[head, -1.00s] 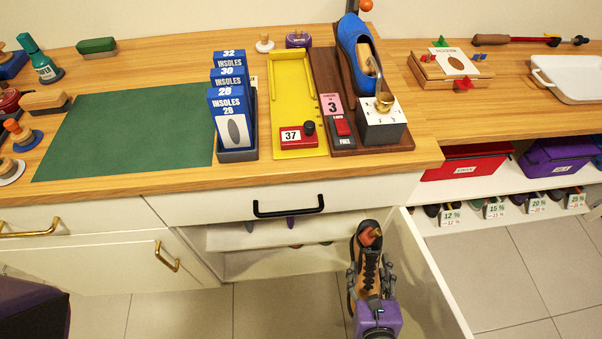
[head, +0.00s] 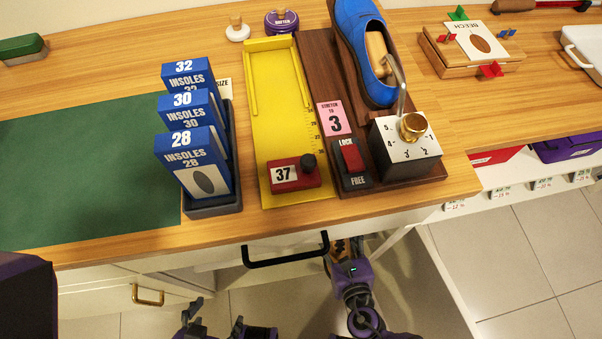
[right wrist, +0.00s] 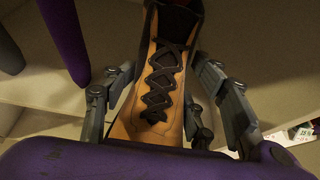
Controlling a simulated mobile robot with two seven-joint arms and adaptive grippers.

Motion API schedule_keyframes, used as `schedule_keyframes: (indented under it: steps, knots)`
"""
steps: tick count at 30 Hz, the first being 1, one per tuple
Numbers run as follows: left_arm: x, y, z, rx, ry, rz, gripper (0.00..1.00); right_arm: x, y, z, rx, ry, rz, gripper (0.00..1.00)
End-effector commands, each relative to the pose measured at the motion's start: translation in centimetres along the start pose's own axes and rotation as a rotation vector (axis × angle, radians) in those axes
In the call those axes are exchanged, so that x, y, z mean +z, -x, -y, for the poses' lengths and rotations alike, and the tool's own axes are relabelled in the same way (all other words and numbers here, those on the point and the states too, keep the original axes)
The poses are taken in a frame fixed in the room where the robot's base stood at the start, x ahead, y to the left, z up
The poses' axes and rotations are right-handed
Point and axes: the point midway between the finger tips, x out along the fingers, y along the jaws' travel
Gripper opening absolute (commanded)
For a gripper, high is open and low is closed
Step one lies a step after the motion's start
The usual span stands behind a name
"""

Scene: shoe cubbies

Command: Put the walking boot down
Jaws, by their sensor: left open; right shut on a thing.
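The walking boot (right wrist: 157,85) is tan with black laces. In the right wrist view my right gripper (right wrist: 166,75) has its grey fingers on both sides of it. The boot's far end is dark and partly out of frame. In the head view only a small part of the boot (head: 338,247) shows below the counter's front edge, beyond the purple body of my right gripper (head: 346,265). Whether its sole rests on a surface is hidden. My left gripper (head: 214,318) is open and empty at the bottom of the head view, with its fingers apart.
The counter (head: 285,222) overhangs the cabinet, with a black drawer handle (head: 285,250) close to my right gripper. Pale shelf surfaces (right wrist: 60,92) surround the boot. Purple (right wrist: 66,35) and grey long shapes hang at upper left. Insole boxes and a blue shoe (head: 360,50) stand above.

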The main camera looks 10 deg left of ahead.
Motion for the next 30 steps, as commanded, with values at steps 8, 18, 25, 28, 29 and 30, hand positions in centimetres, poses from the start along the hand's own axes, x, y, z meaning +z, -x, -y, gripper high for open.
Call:
schedule_keyframes:
  steps: [8, 18, 25, 28, 29, 30]
  knots:
    - [0.2, 0.7, 0.0, -0.001, -0.001, 0.011, 0.68, 2.6, -5.0, -0.1, -0.002, 0.0, 0.009, 0.13]
    - [-0.6, 0.8, -0.1, 0.002, -0.005, -0.002, 0.68, 5.7, -12.8, -0.2, -0.001, -0.001, 0.007, 0.12]
    - [-0.7, 0.6, -0.2, 0.004, -0.007, -0.006, 0.68, 6.9, -16.1, -0.2, 0.0, 0.0, 0.005, 0.12]
    - [-0.7, 0.6, -0.2, 0.004, -0.008, -0.005, 0.68, 7.3, -17.1, -0.2, -0.001, 0.0, 0.004, 0.12]
    - [-0.7, 0.6, -0.2, 0.004, -0.008, -0.005, 0.68, 7.5, -17.4, -0.2, -0.001, -0.001, 0.005, 0.12]
    - [-0.6, 0.6, -0.2, 0.004, -0.008, -0.005, 0.68, 7.6, -17.7, -0.2, -0.001, 0.0, 0.005, 0.12]
